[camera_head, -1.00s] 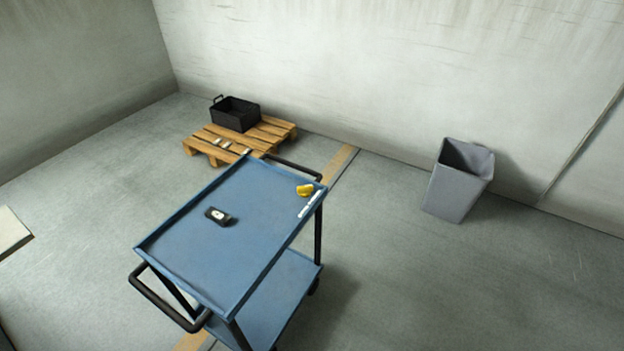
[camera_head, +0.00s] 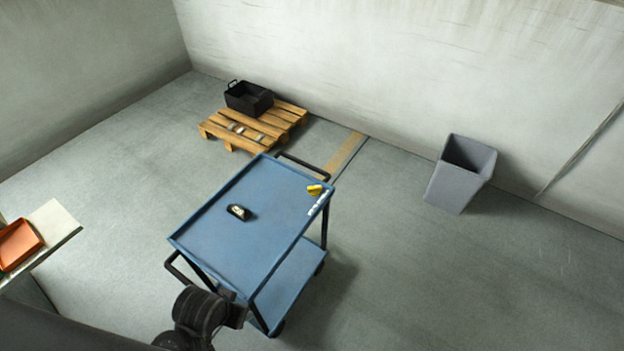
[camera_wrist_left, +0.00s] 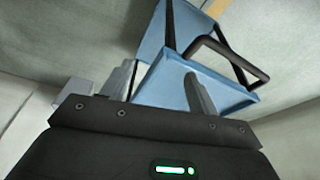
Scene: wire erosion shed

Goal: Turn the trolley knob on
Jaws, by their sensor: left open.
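The blue trolley (camera_head: 262,270) stands in the middle of the head view. A small black unit with a pale round face (camera_head: 238,212) sits on its top shelf; it looks like the knob, but its setting is too small to tell. My left arm comes in at the bottom of the head view, its dark wrist in front of the trolley's near handle. In the left wrist view my left gripper (camera_wrist_left: 160,85) is open and empty, its two fingers apart. The trolley (camera_wrist_left: 160,82) shows beyond the fingers, with its black handle (camera_wrist_left: 235,57). The black unit is not seen there.
A yellow object (camera_head: 314,190) and white strips lie at the trolley's far right corner. A wooden pallet (camera_head: 285,117) with a black crate (camera_head: 247,98) stands behind. A grey bin (camera_head: 456,182) is at right. An orange tray (camera_head: 18,243) lies on a pale surface at left.

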